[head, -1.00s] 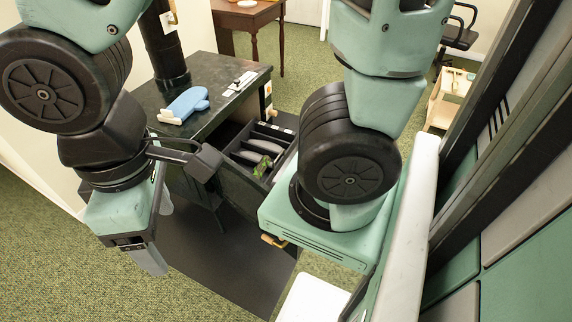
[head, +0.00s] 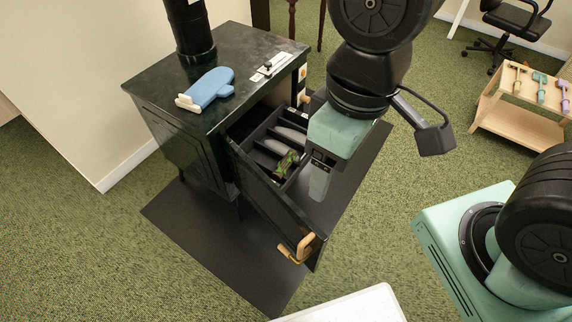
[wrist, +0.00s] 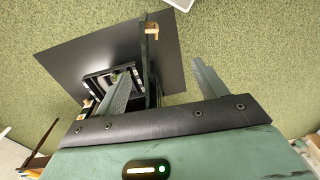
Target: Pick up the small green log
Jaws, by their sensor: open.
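The small green log (head: 286,164) lies in the slatted compartment (head: 262,160) of the dark stove (head: 205,105), behind its open door (head: 265,205). Grey log-like pieces (head: 290,136) lie in other slots near it. My gripper (head: 320,185) hangs pointing down, just right of the green log in the head view, open and empty. In the wrist view its two fingers (wrist: 163,85) are spread apart, with the compartment seen beyond the left finger. The green log cannot be made out clearly in the wrist view.
The open door with a wooden handle (head: 297,250) sticks out toward the front. A blue mitt (head: 207,90) lies on the stove top. A black floor mat (head: 190,228) lies below. A low wooden rack (head: 525,105) stands at right, with green carpet clear between.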

